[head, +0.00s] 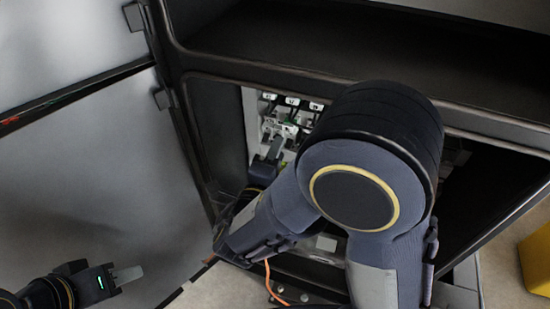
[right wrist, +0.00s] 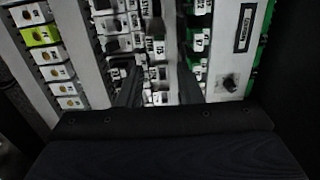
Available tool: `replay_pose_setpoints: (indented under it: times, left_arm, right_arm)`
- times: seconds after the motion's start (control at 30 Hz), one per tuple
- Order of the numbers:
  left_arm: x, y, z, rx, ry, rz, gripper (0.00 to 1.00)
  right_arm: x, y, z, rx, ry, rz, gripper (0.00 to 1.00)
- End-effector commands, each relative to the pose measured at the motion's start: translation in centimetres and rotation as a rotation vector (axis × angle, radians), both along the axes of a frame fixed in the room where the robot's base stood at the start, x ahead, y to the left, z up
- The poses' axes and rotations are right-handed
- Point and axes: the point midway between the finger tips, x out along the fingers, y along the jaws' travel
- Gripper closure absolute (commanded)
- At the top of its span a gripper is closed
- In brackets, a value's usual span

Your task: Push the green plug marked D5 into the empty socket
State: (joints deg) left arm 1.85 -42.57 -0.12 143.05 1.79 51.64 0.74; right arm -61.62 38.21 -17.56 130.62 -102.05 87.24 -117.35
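My right gripper (head: 273,150) reaches into the open cabinet, close to a panel of white terminals. In the right wrist view its two dark fingers (right wrist: 159,88) stand apart in front of rows of labelled white and black connectors (right wrist: 157,45). I see no plug clearly held between them. I cannot read D5 anywhere, nor tell which socket is empty. My left gripper (head: 128,275) is at the lower left, away from the panel; its finger gap is not clear.
A column of white blocks with one yellow-green block (right wrist: 40,35) stands left in the wrist view. The cabinet frame (head: 180,90) surrounds the opening. An orange cable (head: 268,280) hangs below my right arm.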

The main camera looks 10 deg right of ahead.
Motion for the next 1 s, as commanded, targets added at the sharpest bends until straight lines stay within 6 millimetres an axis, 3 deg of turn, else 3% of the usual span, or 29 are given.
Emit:
replay_pose_setpoints:
  times: [0.27,0.6,1.0]
  left_arm:
    - [0.0,0.0,-1.4,0.0,0.0,0.0,0.64]
    - [0.0,0.0,0.1,0.0,0.0,0.0,0.64]
    - [0.0,0.0,0.3,0.0,0.0,0.0,0.64]
  right_arm:
    - [2.9,-1.9,-0.2,0.004,-0.001,-0.005,0.67]
    - [6.0,-3.7,0.1,0.001,0.0,-0.003,0.67]
    - [6.8,-4.3,0.0,0.003,0.001,-0.001,0.67]
